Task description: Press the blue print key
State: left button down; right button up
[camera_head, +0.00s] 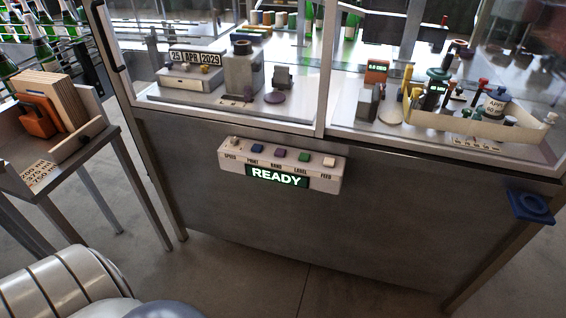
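The blue print key (257,149) is on the sloped top of a cream control box (336,184) fixed to the front of the steel machine. It sits above the word PRINT, between the speed knob (235,141) and a purple key (281,153). A green key (305,156) and a pale key (329,162) are further right. The green display (279,177) reads READY. Neither of my grippers is in view, and nothing covers the blue key. I cannot tell whether it is pressed in.
Glass panels stand above the box, with a date block (194,58) reading 25 APR 2029 behind them. A side table (84,152) with wooden boards is at left. A blue ringed pad (531,205) juts out at right. The space before the box is free.

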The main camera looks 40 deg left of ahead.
aim_at(257, 147)
jog(key=u, duration=1.3)
